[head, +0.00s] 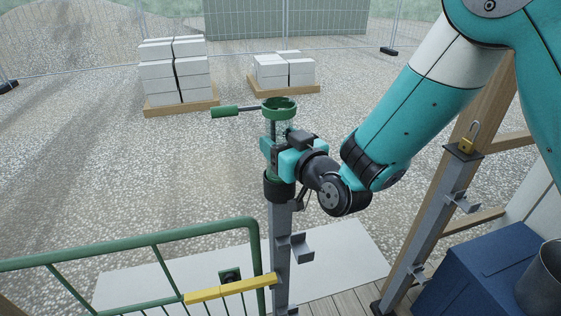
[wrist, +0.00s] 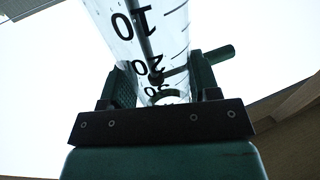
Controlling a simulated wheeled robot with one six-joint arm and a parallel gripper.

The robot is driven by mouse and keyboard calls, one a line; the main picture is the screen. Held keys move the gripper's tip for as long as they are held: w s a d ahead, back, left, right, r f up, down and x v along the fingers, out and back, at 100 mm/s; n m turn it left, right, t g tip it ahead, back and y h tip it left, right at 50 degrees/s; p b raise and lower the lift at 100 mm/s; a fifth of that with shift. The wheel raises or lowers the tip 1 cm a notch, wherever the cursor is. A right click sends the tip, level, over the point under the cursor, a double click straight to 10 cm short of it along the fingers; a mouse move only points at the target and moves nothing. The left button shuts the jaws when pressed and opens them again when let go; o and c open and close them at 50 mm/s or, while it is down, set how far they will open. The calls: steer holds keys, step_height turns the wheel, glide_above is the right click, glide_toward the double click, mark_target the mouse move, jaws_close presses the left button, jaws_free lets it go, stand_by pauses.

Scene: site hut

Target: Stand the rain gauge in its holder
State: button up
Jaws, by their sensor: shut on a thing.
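The rain gauge (head: 279,108) is a clear tube with a green rim, upright above the grey post in the head view. Its numbered wall shows close up in the wrist view (wrist: 148,30). My gripper (head: 279,150) is shut around the tube below its rim; both dark fingers (wrist: 163,80) flank it in the wrist view. The holder looks to be the black cup (head: 278,188) on top of the post (head: 279,245), directly under my gripper. The gauge's lower end is hidden by the gripper and cup, so I cannot tell whether it is inside.
A green handle (head: 225,112) on a dark rod juts left beside the gauge's top. A green railing (head: 110,253) with a yellow section stands lower left. Block pallets stand far back.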

steer(key=shift+f+b, duration=1.2)
steer(key=shift+f, duration=0.7)
steer(key=shift+f, duration=0.1)
steer(key=shift+f, duration=0.15)
steer(key=o, duration=1.3)
